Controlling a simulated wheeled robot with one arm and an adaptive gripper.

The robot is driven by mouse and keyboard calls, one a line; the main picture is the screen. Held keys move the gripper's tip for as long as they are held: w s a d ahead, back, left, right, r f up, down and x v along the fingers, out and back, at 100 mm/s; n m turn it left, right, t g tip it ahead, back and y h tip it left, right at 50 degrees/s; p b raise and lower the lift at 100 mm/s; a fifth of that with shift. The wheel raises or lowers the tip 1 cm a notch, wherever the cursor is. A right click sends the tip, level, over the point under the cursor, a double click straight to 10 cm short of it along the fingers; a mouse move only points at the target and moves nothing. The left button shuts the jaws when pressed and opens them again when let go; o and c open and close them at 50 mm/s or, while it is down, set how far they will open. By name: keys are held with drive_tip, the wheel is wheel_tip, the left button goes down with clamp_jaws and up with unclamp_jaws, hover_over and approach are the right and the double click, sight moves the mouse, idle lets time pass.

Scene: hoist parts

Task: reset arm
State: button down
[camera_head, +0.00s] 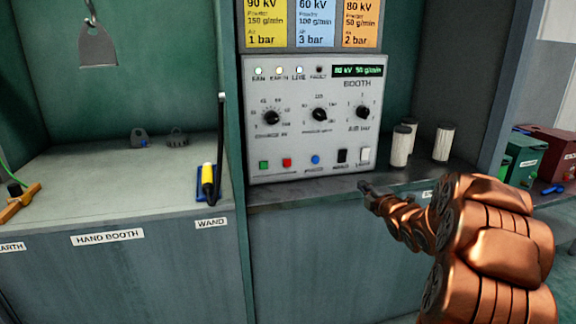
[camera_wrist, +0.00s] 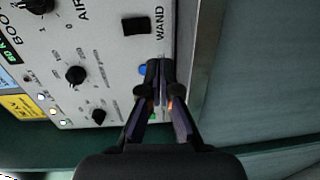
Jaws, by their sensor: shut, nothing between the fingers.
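My copper arm reaches in from the right in the head view, and my gripper (camera_head: 366,188) is at its tip, just in front of the shelf edge below the booth control panel (camera_head: 290,140). In the wrist view my gripper (camera_wrist: 160,66) is shut and empty, with its dark fingers together. The panel (camera_wrist: 110,50) lies ahead of the fingers, which cover part of its lower row of buttons. Whether the fingertips touch the panel cannot be told from the wrist view; in the head view they look apart from it.
White canisters (camera_head: 401,146) stand right of the panel, near my arm. A yellow-handled wand (camera_head: 208,177) stands in a blue holder at the hand booth's edge. Green (camera_head: 524,160) and red boxes (camera_head: 548,150) sit at far right.

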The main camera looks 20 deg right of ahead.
drive_tip(key=s+a+f+m+g+h, duration=0.1)
drive_tip(key=s+a+f+m+g, duration=0.2)
drive_tip(key=s+a+m+g, duration=0.3)
drive_tip(key=s+a+f+m+g+h, duration=0.1)
drive_tip(key=s+a+f+m+g, duration=0.3)
drive_tip(key=s+a, duration=0.4)
drive_tip(key=s+a+f+m+g+y, duration=0.1)
drive_tip(key=s+a+m+g, duration=0.15)
drive_tip(key=s+a, duration=0.6)
drive_tip(key=s+a+m+g+y, duration=0.1)
drive_tip(key=s+a+m+g, duration=0.2)
drive_tip(key=s, duration=1)
drive_tip(key=s+a+f+m+g+y, duration=0.15)
drive_tip(key=s+a+g, duration=0.35)
drive_tip(key=s, duration=0.6)
wheel_tip(320, 180, up, 24)
drive_tip(key=s+a+t+p, duration=0.1)
drive_tip(key=p, duration=2.1)
drive_tip(key=shift+s+r, duration=0.2)
drive_tip(key=shift+s, duration=0.2)
